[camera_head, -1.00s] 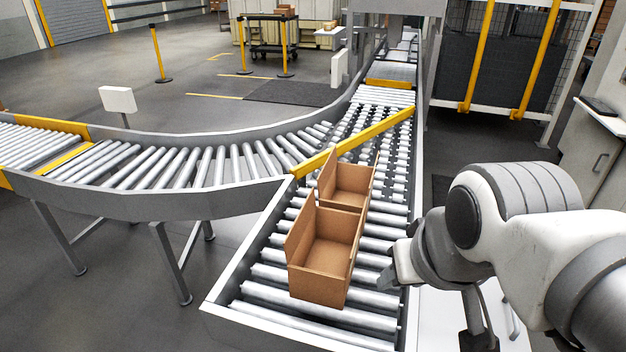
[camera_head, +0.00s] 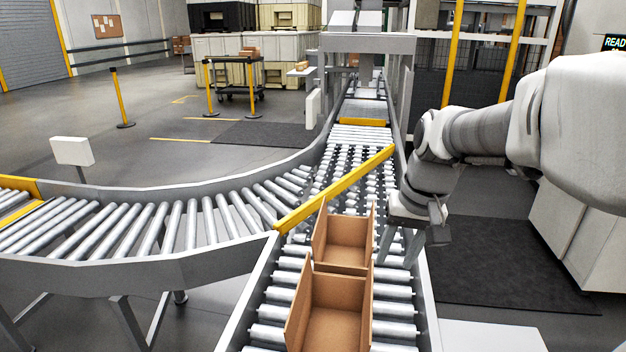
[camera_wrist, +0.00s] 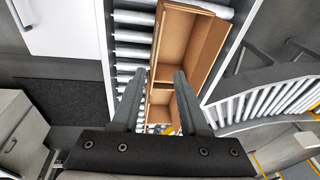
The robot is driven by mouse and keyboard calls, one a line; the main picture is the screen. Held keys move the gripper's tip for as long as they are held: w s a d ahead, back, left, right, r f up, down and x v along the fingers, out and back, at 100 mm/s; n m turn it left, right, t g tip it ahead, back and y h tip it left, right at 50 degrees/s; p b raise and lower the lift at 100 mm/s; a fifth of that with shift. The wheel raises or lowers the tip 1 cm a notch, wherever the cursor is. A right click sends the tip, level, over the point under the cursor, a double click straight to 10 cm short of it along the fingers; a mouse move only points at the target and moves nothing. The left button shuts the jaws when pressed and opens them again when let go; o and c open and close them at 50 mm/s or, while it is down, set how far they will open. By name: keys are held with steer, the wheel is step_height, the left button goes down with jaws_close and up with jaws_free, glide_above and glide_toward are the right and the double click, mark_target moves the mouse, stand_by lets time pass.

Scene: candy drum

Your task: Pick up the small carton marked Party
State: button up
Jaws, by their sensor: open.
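I cannot make out any small carton marked Party in either view. Two open brown cardboard boxes stand in line on the roller conveyor: a nearer box (camera_head: 336,318) and a farther box (camera_head: 346,240). Both look empty, and no lettering is readable on them. My gripper (camera_head: 398,255) is open and empty, its fingers pointing down just right of the farther box. In the wrist view my open fingers (camera_wrist: 160,85) show with both boxes below, one large box (camera_wrist: 190,45) and the other box (camera_wrist: 160,113) partly between the fingers.
A yellow diverter bar (camera_head: 335,190) crosses the conveyor behind the boxes. A curved roller branch (camera_head: 170,235) leads off left. A metal frame (camera_head: 366,43) spans the line at the back. A dark mat (camera_head: 500,265) lies on the floor at right.

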steer(key=g+b, duration=0.1)
steer(key=g, duration=0.1)
glide_above(367, 314)
steer(key=w+d, duration=0.2)
steer(key=d, duration=0.1)
step_height(367, 314, down, 9)
steer(key=shift+m, duration=0.3)
steer(key=shift+s+a+f+b, duration=0.1)
steer(key=shift+a+f+b, duration=0.4)
steer(key=shift+f, duration=2.35)
steer(key=shift+w+a+f+b, duration=0.1)
steer(key=shift+a+f+b, duration=0.35)
steer(key=shift+f, duration=2.4)
steer(key=shift+s+a+f+b, duration=0.1)
steer(key=shift+a+f+b, duration=0.4)
steer(key=shift+f, duration=2.35)
steer(key=shift+d, duration=0.15)
jaws_close()
